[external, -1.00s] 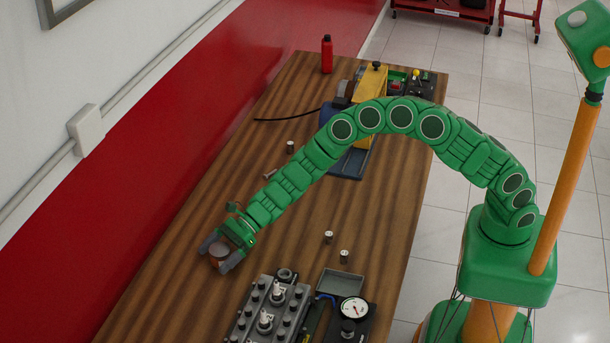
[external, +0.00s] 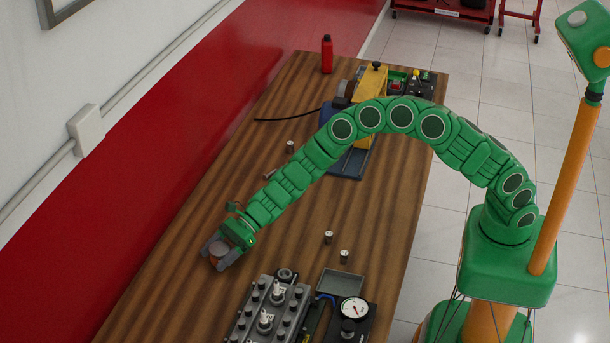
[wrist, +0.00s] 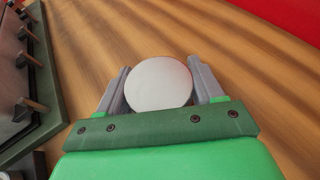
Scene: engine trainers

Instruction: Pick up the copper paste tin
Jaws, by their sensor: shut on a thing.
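The copper paste tin is a short round tin with a pale, plain lid. It shows in the wrist view (wrist: 158,83) between the two grey fingers, and in the external view (external: 218,249) near the table's left edge. My gripper (external: 217,256) is shut on the tin, with one finger on each side of it. In the wrist view my gripper (wrist: 160,82) shows its fingers against the tin's sides. I cannot tell whether the tin touches the table.
The wooden table (external: 180,265) is clear around my gripper. An engine block (external: 268,308) and a gauge (external: 354,308) stand at the front. A red bottle (external: 327,54) and a yellow machine (external: 370,83) stand at the back.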

